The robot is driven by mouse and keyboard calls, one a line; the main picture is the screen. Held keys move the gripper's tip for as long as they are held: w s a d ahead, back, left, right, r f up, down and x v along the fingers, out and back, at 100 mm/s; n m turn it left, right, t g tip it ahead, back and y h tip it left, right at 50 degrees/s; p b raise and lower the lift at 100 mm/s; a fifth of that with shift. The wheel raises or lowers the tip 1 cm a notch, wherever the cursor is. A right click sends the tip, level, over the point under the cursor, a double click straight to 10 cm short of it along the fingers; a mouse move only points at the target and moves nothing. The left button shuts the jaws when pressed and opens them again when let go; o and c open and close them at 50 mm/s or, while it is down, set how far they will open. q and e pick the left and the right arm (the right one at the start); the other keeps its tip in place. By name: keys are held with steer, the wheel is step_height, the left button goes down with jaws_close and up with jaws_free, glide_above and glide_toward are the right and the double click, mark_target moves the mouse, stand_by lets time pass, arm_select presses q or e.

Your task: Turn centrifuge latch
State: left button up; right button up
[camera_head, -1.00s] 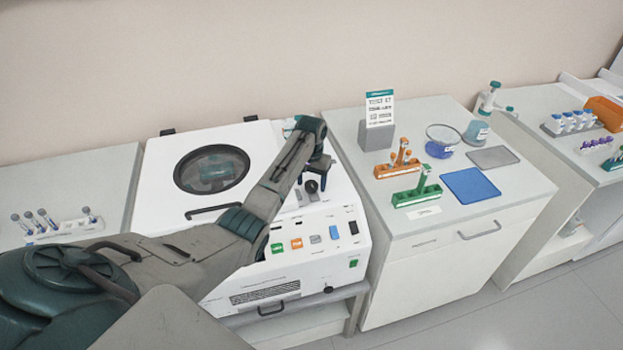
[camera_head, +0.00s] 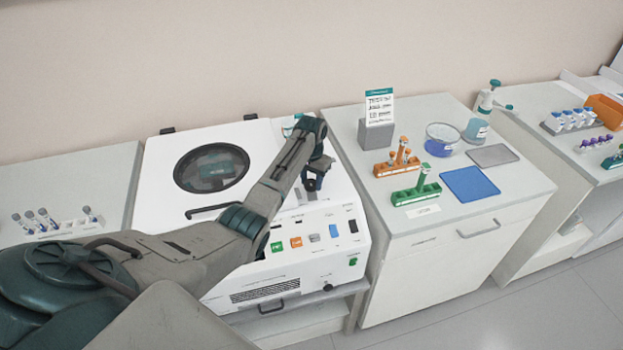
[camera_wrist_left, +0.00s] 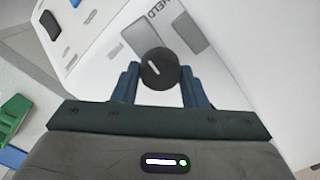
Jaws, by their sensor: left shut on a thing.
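The white centrifuge (camera_head: 165,205) stands at the left with its round-windowed lid down. Its latch is a round black knob (camera_wrist_left: 160,70) with a short white mark, on the top panel right of the lid. My left gripper (camera_head: 311,186) reaches down over this panel from the left. In the left wrist view the knob sits between the two blue fingers, and the gripper is shut on it. The white mark is slanted in that view. The fingers mostly hide the knob in the head view. My right gripper is not in view.
Coloured buttons (camera_head: 296,243) line the centrifuge's front. A tube rack (camera_head: 60,230) stands to its left. The right-hand counter holds an orange rack (camera_head: 397,168), a green rack (camera_head: 415,195), a blue mat (camera_head: 469,184) and a sign (camera_head: 379,108). The wall is behind.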

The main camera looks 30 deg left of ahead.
arm_select(q)
steer(key=m, duration=0.2)
steer(key=shift+r+m+p, duration=0.15)
steer(key=shift+m+p, duration=0.15)
steer(key=shift+p, duration=0.05)
steer(key=m, duration=0.4)
steer(key=shift+d, duration=0.1)
steer(key=m, duration=0.5)
steer(key=shift+r+m, duration=0.15)
steer(key=shift+m, duration=2.05)
steer(key=o, duration=0.9)
steer(key=shift+o, duration=0.4)
steer(key=shift+s, duration=0.15)
